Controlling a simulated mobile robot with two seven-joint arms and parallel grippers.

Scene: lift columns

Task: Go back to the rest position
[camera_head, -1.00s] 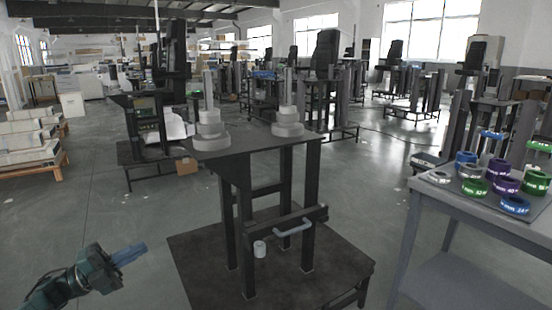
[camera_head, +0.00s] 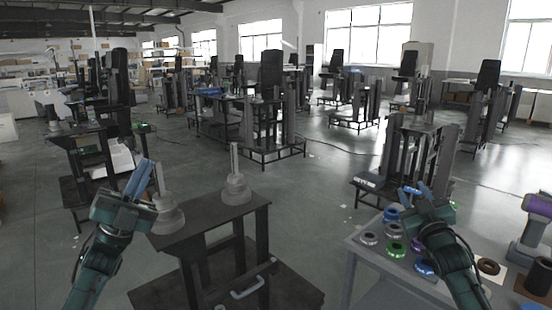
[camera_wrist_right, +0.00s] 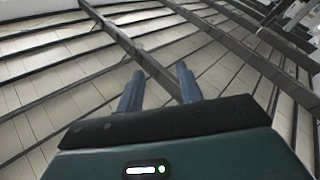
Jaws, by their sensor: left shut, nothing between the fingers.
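My left gripper (camera_head: 138,178) is raised at the left of the head view, its blue fingers together and empty, pointing up. It overlaps the edge of the black stand in the picture and holds nothing. My right gripper (camera_head: 416,190) is raised at the right of the head view, in front of the ring table in the picture. In the right wrist view my right gripper (camera_wrist_right: 160,78) has its two blue fingers apart with nothing between them. Behind them is only the ceiling with its beams.
A black stand (camera_head: 205,228) carries two grey stepped posts, the right one (camera_head: 236,188) clear of my arms. Open floor (camera_head: 315,205) lies between stand and table.

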